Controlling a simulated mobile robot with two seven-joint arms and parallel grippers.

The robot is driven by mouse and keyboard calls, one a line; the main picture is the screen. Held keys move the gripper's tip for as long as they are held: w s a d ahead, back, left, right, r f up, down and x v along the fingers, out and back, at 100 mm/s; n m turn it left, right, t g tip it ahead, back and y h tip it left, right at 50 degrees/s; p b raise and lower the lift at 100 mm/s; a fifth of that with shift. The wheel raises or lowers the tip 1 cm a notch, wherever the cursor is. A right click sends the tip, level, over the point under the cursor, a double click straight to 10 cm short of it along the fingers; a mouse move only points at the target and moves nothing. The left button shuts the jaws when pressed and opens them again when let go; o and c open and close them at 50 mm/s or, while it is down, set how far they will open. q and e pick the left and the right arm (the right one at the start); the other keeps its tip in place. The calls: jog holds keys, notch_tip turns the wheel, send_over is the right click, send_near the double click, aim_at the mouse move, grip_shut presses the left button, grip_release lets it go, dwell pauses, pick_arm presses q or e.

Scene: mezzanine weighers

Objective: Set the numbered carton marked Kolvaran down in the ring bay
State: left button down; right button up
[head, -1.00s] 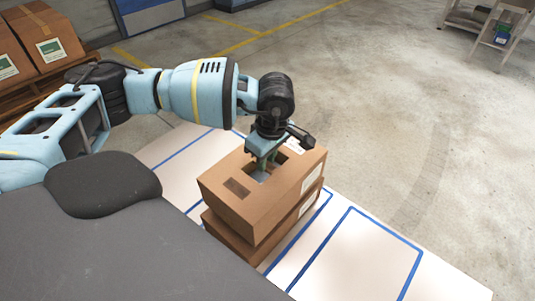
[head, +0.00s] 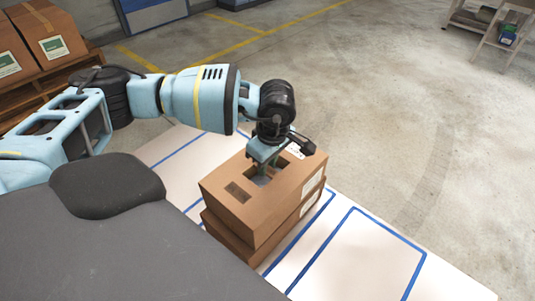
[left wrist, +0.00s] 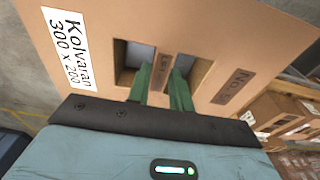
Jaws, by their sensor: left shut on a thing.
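The brown carton marked Kolvaran (head: 228,209) hangs from my left gripper (head: 262,171), right above another brown carton (head: 228,238). I cannot tell whether the two touch. In the left wrist view, the white label (left wrist: 66,48) reads Kolvaran 300 x 200, and a "No." mark shows at the right. My left gripper's green fingers (left wrist: 163,80) go into the carton's two top openings and are shut on the part between them. My right gripper is not in view. No ring mark can be made out on the visible bays.
A white surface (head: 460,282) has bays outlined in blue. The bay right of the cartons (head: 362,255) is empty, and bare bay floor shows at the left (head: 178,150). Boxes (head: 45,40) stand on a pallet at the back left. A trestle (head: 495,30) stands far right.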

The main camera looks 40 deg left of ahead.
pick_arm(q)
jog(key=shift+f, duration=0.15)
jog(key=c, duration=1.2)
grip_release()
jog(key=shift+o, duration=0.2)
jog(key=shift+f, duration=0.1)
jog(key=shift+d+r, duration=0.15)
jog(key=shift+r, duration=1.15)
jog(key=shift+d+r, duration=0.2)
jog(key=shift+r, duration=1.15)
jog(key=shift+d+r, duration=0.15)
jog(key=shift+r, duration=1.15)
